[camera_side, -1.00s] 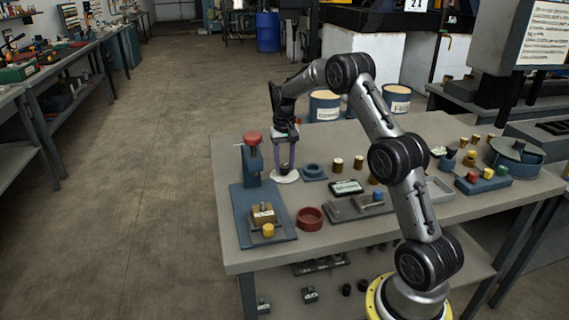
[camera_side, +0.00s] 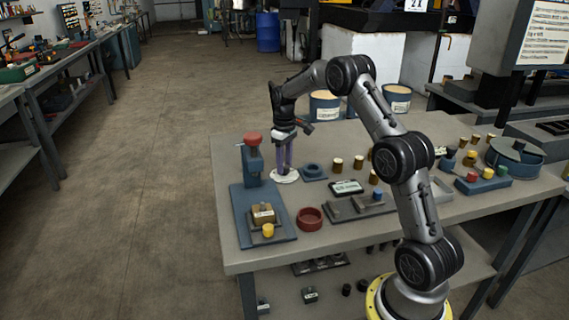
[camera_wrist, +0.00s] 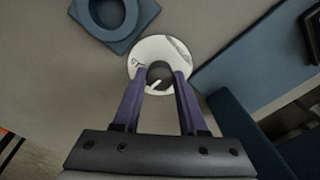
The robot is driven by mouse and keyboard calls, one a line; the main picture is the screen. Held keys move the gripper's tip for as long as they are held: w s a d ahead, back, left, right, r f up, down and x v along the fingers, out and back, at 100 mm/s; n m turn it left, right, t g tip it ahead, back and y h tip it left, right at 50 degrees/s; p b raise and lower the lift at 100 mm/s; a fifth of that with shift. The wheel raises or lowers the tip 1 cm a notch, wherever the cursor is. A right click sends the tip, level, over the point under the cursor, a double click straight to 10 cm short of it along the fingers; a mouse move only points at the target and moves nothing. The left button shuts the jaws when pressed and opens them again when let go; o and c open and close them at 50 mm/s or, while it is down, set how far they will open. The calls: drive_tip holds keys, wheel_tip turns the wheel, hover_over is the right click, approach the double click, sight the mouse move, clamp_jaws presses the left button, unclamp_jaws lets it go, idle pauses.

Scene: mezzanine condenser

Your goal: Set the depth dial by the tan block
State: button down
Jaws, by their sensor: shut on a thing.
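The depth dial is a round white disc (camera_side: 287,178) lying flat on the table; in the wrist view the disc (camera_wrist: 150,50) has dark marks near its edge. A dark round knob (camera_wrist: 160,68) with a white pointer line stands at its middle. My gripper (camera_side: 284,170) points down over the dial, its purple fingers shut on the knob; the fingers also show in the wrist view (camera_wrist: 160,75). The tan block (camera_side: 263,214) with a pale label sits on the blue press (camera_side: 256,190), left of and nearer than the dial. Its label is too small to read.
A blue ring holder (camera_side: 314,171) stands just right of the dial. Several brass cylinders stand to the right. The press's red-topped column rises close left of my gripper.

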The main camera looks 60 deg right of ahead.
sight(285, 166)
drive_tip(key=shift+r, duration=0.1)
idle(0.5)
drive_tip(key=shift+c, duration=2.2)
unclamp_jaws()
wheel_tip(285, 166, up, 14)
